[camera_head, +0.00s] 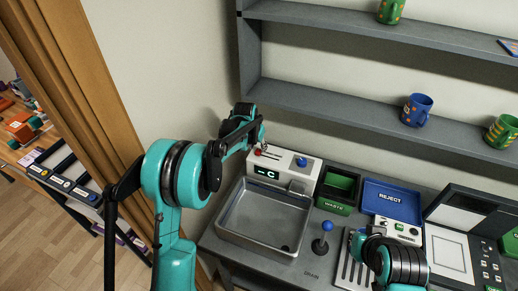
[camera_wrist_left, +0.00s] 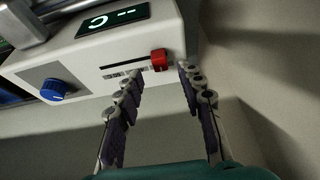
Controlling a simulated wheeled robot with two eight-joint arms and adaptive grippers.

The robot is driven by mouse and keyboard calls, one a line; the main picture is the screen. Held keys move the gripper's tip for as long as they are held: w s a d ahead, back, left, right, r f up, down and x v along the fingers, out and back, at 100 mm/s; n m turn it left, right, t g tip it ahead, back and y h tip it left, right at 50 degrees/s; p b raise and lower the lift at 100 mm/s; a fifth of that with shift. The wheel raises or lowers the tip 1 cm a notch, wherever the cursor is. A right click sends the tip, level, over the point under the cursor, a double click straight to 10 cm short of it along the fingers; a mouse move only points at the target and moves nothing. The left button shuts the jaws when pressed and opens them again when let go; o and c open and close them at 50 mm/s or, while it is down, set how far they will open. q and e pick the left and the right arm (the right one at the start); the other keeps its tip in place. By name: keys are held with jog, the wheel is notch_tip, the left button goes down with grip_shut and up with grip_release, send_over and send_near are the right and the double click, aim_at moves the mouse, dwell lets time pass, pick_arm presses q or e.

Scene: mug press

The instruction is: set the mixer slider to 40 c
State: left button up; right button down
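The mixer is a white box (camera_head: 302,168) behind the sink, and it fills the upper left of the left wrist view (camera_wrist_left: 105,65). Its dark display (camera_wrist_left: 113,20) shows dashes and a C, with no number. The red slider knob (camera_wrist_left: 159,60) sits at one end of a dark slot in the wrist view. The knob also shows in the head view (camera_head: 258,152). My left gripper (camera_wrist_left: 162,75) is open, with one finger on each side of the knob; contact is not visible. My right gripper is low at the right in the head view, its fingers unclear.
A blue dial (camera_wrist_left: 55,90) is on the mixer. The metal sink (camera_head: 245,240) is in front of it. A green waste bin (camera_head: 338,190), a blue reject tray (camera_head: 390,200) and a blue-topped lever (camera_head: 326,226) stand to the right. Grey shelves (camera_head: 340,103) with mugs hang above.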

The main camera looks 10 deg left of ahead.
aim_at(259, 150)
pick_arm(q)
jog(key=shift+x, duration=1.55)
grip_shut()
jog(key=shift+s+d+b, duration=0.2)
jog(key=shift+d+b, duration=0.05)
jog(key=shift+d, duration=0.6)
jog(key=shift+s+d+b, duration=0.2)
jog(key=shift+d, duration=1)
jog(key=shift+a, duration=0.1)
grip_release()
